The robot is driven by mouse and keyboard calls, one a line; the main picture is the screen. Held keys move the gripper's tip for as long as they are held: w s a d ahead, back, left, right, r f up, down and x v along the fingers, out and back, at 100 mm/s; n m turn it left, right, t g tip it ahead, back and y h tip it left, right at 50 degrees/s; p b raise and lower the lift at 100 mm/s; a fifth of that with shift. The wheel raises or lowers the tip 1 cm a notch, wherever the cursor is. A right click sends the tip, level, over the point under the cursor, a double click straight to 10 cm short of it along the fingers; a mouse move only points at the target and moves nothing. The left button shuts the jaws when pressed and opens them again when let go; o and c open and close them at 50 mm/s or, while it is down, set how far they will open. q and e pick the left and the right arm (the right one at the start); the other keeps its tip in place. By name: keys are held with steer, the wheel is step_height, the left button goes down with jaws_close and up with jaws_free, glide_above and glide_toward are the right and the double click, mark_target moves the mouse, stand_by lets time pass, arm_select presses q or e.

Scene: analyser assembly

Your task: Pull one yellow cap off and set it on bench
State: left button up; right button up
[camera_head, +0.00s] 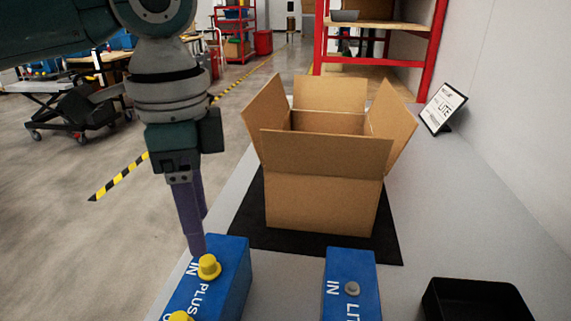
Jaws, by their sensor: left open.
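A blue box marked "PLUS" (229,287) stands at the front of the bench. It carries a yellow cap (208,267) at its "IN" mark and a second yellow cap (180,316) at the bottom edge, partly cut off. My left gripper (197,248) points down, its purple fingers just behind and left of the first yellow cap. The fingers overlap in this view and hold nothing that I can see; whether they touch the cap is unclear. A blue box marked "LIT" (366,285) to the right has a grey port (352,289) without a yellow cap. My right gripper is not in view.
The grey bench (460,215) has free room right of the open cardboard box (320,205), which stands on a black mat (387,245). A black tray (430,300) is at the front right. A "LITE" sign (442,108) stands by the wall.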

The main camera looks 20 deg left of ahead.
mark_target(207, 260)
arm_select(q)
step_height(207, 260, down, 6)
steer(key=shift+b, duration=0.35)
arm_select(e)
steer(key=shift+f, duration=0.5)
arm_select(q)
steer(key=shift+c, duration=0.3)
jaws_close()
steer(key=c, duration=0.7)
jaws_free()
jaws_close()
steer(key=shift+r+p, duration=0.5)
steer(key=shift+p, duration=0.15)
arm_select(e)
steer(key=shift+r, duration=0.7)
